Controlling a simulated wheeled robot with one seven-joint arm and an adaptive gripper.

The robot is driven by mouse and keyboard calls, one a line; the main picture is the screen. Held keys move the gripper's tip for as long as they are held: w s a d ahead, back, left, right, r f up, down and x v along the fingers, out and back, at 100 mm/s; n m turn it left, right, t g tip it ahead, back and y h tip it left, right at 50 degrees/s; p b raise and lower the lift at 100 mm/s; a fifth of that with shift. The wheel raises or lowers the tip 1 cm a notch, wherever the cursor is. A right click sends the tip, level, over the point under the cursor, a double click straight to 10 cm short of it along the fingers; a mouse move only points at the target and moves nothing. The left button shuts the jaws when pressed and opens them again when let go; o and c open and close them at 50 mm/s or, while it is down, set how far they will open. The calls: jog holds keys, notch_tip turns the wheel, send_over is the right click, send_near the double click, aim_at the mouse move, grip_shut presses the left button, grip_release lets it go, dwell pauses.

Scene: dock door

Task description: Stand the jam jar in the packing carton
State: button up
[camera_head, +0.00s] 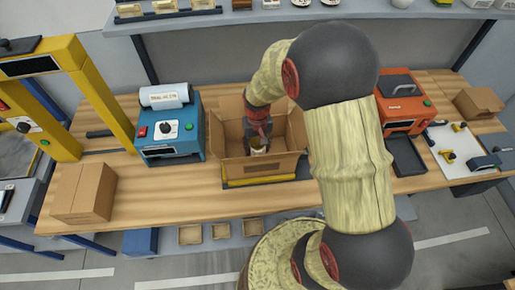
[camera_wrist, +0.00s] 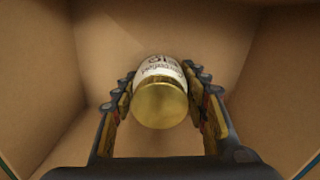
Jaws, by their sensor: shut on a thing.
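The jam jar (camera_wrist: 160,100) shows in the wrist view with a gold lid and a white label with dark print. My gripper (camera_wrist: 160,97) is shut on it, a finger on each side. The packing carton (camera_head: 230,150) is open on the wooden bench, and its brown walls fill the wrist view around the jar. In the head view my gripper (camera_head: 259,143) reaches down inside the carton, with a small part of the jar showing below it. I cannot tell whether the jar touches the carton floor.
A blue machine (camera_head: 170,130) stands left of the carton, and an orange machine (camera_head: 402,105) stands to the right. A closed carton (camera_head: 84,192) sits at the bench's front left. A shelf (camera_head: 230,18) runs above the back. Bare bench (camera_head: 160,195) lies at the front.

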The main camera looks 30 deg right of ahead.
jog(key=shift+f, duration=0.2)
jog(key=o, duration=1.4)
jog(key=shift+o, duration=0.7)
jog(key=shift+r, duration=0.15)
notch_tip(320, 180, up, 12)
jog(key=shift+r+p, duration=0.15)
jog(key=shift+p, duration=1)
jog(key=s+a+r+n+t, duration=0.1)
jog(key=s+a+r, duration=0.3)
jog(key=s+r, duration=0.4)
jog(key=s+a+r+n+t, duration=0.1)
jog(key=s+a+r+t, duration=0.3)
jog(key=s+r, duration=0.4)
notch_tip(320, 180, up, 4)
jog(key=shift+s+a+f+n+t, duration=0.1)
jog(key=shift+s+a+n+t, duration=0.25)
jog(key=shift+a, duration=0.35)
